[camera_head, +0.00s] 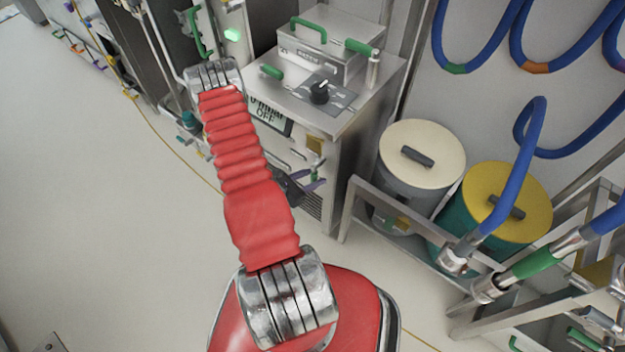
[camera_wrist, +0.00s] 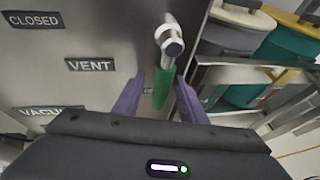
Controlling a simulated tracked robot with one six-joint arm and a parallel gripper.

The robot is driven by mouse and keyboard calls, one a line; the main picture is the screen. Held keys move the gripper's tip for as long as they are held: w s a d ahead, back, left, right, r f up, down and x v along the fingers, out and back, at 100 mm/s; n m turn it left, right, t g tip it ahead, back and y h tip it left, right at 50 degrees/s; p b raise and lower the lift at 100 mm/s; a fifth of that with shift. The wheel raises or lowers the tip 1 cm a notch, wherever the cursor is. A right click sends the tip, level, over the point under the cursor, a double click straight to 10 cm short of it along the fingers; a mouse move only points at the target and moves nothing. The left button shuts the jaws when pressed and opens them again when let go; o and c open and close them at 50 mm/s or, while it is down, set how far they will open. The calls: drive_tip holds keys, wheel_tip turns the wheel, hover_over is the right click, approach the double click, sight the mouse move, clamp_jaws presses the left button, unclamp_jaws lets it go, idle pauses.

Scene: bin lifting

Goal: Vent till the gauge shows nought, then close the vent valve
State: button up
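The vent valve lever has a green grip (camera_wrist: 163,88) and a metal pivot (camera_wrist: 170,42) on a steel panel (camera_wrist: 110,30) in the wrist view. The grip runs down the picture from the pivot. My gripper (camera_wrist: 158,100) has its two purple fingers apart, one on each side of the green grip; the left one stands clear of it, and contact on the right is unclear. In the head view my gripper (camera_head: 302,186) is at the cabinet front, partly behind my red arm. The gauge display (camera_head: 267,114) reads "0 mbar" and "OFF", its left edge hidden.
Labels on the panel read CLOSED (camera_wrist: 33,19), VENT (camera_wrist: 90,65) and VACUUM (camera_wrist: 50,111). The cabinet (camera_head: 345,115) bears a black knob (camera_head: 320,92) and a lidded box (camera_head: 330,45). Lidded bins, cream (camera_head: 422,150) and yellow (camera_head: 507,200), stand right in a metal rack.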

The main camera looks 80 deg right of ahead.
drive_tip(key=shift+d, duration=0.1)
drive_tip(key=shift+c, duration=0.3)
clamp_jaws()
